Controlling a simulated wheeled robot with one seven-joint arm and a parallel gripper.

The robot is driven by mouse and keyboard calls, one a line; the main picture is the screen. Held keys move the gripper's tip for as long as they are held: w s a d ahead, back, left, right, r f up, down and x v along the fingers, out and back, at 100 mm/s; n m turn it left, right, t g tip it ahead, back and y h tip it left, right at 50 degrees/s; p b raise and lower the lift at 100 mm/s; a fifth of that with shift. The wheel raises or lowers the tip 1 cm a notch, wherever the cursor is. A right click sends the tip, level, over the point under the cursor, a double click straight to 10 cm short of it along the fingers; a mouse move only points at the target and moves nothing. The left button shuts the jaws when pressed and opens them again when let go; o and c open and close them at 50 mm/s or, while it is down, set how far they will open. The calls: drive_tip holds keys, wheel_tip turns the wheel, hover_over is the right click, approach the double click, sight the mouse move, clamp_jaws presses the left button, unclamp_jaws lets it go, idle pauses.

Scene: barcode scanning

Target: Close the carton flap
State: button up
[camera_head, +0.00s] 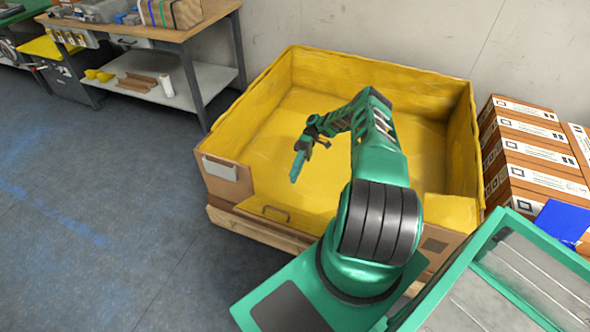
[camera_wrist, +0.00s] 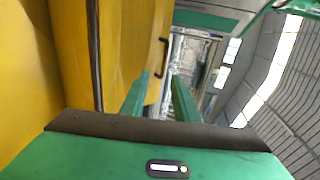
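The carton (camera_head: 231,171) is a large, open-topped box with a yellow lining, standing on a wooden pallet. Its front wall has a wide gap in the middle. There a yellow flap (camera_head: 302,219) with a dark handle (camera_head: 275,212) lies folded down and outward. My arm hides the flap's right part. My gripper (camera_head: 298,166) hangs over the carton's inside, above and behind the handle, apart from it. In the wrist view, its two green fingers (camera_wrist: 160,76) are spread with nothing between them. The handle (camera_wrist: 162,58) shows just beyond the fingertips.
A workbench (camera_head: 150,31) with a lower shelf stands at the back left. Stacked brown boxes (camera_head: 528,150) stand close to the carton's right side. A blue item (camera_head: 561,222) lies on them. The grey floor (camera_head: 110,210) is clear on the left.

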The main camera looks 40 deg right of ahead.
drive_tip(key=shift+v, duration=1.4)
